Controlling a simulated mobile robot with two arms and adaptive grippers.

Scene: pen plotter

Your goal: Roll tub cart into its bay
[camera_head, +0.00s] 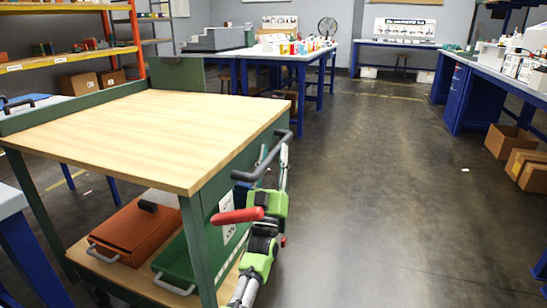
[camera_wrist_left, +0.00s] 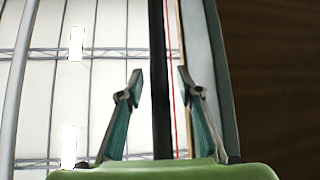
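The cart (camera_head: 160,120) with a pale wooden top and green frame fills the left of the head view. Its lower shelf holds an orange tub (camera_head: 135,230) and a green tub (camera_head: 185,262). A black push handle (camera_head: 262,160) sticks out from its right end. My left gripper (camera_head: 283,160) is at this handle. In the left wrist view, my left gripper (camera_wrist_left: 159,75) has its fingers apart, with a dark bar (camera_wrist_left: 158,100) between them and gaps on both sides. Contact with the bar does not show. My right gripper is out of view. No bay is clearly identifiable.
Open grey floor (camera_head: 370,180) lies right of the cart. A blue bench (camera_head: 480,75) lines the right side, with cardboard boxes (camera_head: 512,142) on the floor by it. A blue-legged table (camera_head: 290,58) stands behind the cart. An orange shelf rack (camera_head: 75,58) is at the left.

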